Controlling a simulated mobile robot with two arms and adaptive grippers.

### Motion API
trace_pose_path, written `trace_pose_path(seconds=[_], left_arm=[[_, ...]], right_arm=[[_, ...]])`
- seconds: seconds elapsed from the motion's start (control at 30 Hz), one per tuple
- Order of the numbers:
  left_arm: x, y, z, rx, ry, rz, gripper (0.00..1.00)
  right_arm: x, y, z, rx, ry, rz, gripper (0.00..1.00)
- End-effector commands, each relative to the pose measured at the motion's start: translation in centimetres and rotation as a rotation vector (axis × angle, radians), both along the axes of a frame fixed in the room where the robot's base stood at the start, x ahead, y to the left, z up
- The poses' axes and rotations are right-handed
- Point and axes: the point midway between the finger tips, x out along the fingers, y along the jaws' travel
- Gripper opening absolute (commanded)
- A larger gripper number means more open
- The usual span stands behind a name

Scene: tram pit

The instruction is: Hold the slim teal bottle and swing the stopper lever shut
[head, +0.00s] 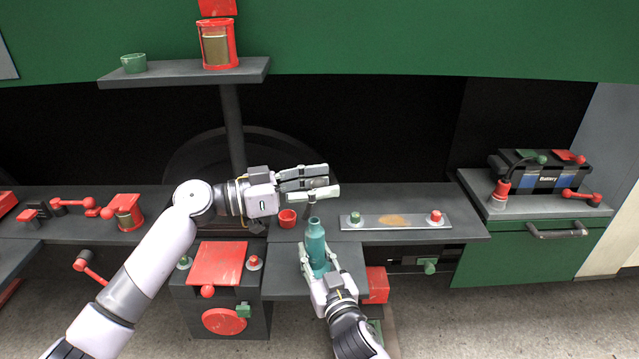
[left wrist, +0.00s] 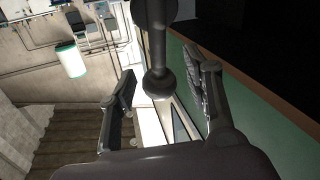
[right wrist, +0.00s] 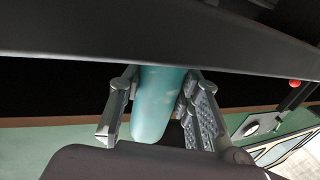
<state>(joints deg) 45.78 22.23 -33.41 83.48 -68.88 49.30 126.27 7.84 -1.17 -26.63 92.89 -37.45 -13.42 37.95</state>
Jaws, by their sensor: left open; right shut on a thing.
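The slim teal bottle (head: 316,243) stands upright at the front of the grey bench, and it also shows in the right wrist view (right wrist: 155,105). My right gripper (head: 319,268) is shut on its lower body from the front. My left gripper (head: 322,182) is open above and behind the bottle's neck, with its fingers pointing right. A dark stem with a rounded end (left wrist: 158,82) shows between its fingers in the left wrist view. I take this for the stopper lever, but cannot tell for sure. The left fingers partly hide it in the head view.
A grey plate (head: 370,222) with green and red knobs lies to the right. A raised shelf (head: 180,75) on a post holds a green cup and red canister. A battery (head: 540,178) sits far right.

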Motion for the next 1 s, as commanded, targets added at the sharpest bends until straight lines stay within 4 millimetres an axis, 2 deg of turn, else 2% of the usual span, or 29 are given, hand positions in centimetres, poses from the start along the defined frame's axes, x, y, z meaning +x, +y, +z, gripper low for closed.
trace_pose_path(seconds=[0.27, 0.9, 1.0], left_arm=[[0.04, -0.06, -0.01, 0.000, 0.000, 0.001, 0.44], [0.04, -0.02, -0.01, 0.000, -0.001, 0.001, 0.02], [0.04, -0.02, -0.02, 0.000, -0.001, 0.001, 0.00]], right_arm=[[-0.01, -0.04, -0.16, -0.002, 0.003, -0.001, 0.00], [-0.01, -0.05, -0.20, -0.003, 0.003, -0.001, 0.00], [-0.01, -0.05, -0.21, -0.003, 0.003, -0.001, 0.00]])
